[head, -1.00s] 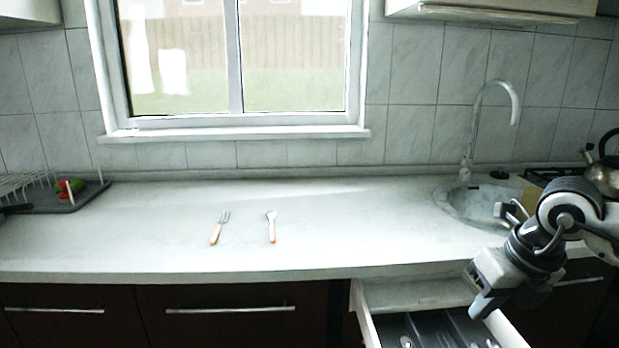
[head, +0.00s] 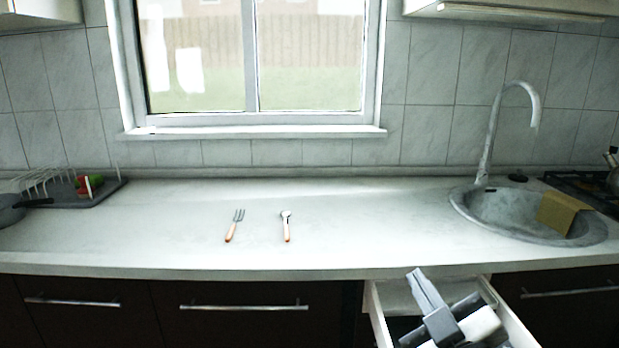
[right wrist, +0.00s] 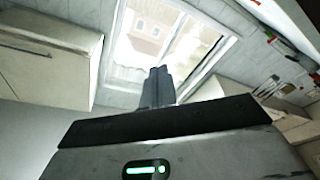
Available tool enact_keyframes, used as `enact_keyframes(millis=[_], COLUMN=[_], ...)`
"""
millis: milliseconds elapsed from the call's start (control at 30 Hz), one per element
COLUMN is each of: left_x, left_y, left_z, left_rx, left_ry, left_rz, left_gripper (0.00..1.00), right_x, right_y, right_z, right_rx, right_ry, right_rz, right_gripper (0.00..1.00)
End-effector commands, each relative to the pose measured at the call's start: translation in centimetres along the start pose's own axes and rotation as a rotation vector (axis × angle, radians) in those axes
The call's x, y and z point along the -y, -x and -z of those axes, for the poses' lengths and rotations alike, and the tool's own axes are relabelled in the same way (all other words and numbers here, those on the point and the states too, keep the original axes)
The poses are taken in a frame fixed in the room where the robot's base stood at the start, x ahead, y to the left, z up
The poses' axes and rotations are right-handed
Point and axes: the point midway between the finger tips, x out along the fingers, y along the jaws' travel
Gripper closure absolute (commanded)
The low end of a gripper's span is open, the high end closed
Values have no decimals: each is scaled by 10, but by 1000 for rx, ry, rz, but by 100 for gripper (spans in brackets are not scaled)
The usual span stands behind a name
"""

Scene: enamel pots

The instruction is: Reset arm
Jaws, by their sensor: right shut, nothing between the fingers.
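My right gripper (head: 424,292) is in the lower right of the head view, in front of the counter and over the open drawer (head: 378,313). Its fingers point up and are shut with nothing between them. In the right wrist view the shut fingers (right wrist: 157,86) point up toward the window. My left gripper is in neither view. A fork (head: 235,225) and a spoon (head: 286,226) with orange handles lie apart on the counter, away from my gripper. My right arm hides much of the drawer's inside.
The white counter (head: 350,215) is clear around the cutlery. A round sink (head: 480,208) with a tall tap and a yellow-brown cloth or sponge (head: 560,212) is at the right. A dark dish rack tray (head: 95,195) stands at the left. Closed drawers line the front.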

Motion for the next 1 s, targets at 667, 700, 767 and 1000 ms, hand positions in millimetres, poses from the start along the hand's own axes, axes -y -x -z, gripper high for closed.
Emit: enact_keyframes(millis=[667,700,767,1000], left_x=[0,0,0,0], left_y=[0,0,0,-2], left_z=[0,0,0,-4], left_rx=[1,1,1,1], left_ry=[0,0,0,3], left_rz=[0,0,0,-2], left_gripper=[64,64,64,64], right_x=[110,113,118,141], right_y=[225,234,249,245], right_z=[-166,-166,-166,-174], right_rx=[1241,1275,1326,1258], right_ry=[-490,-503,-522,-561], right_rz=[356,377,407,430], right_gripper=[100,100,100,100])
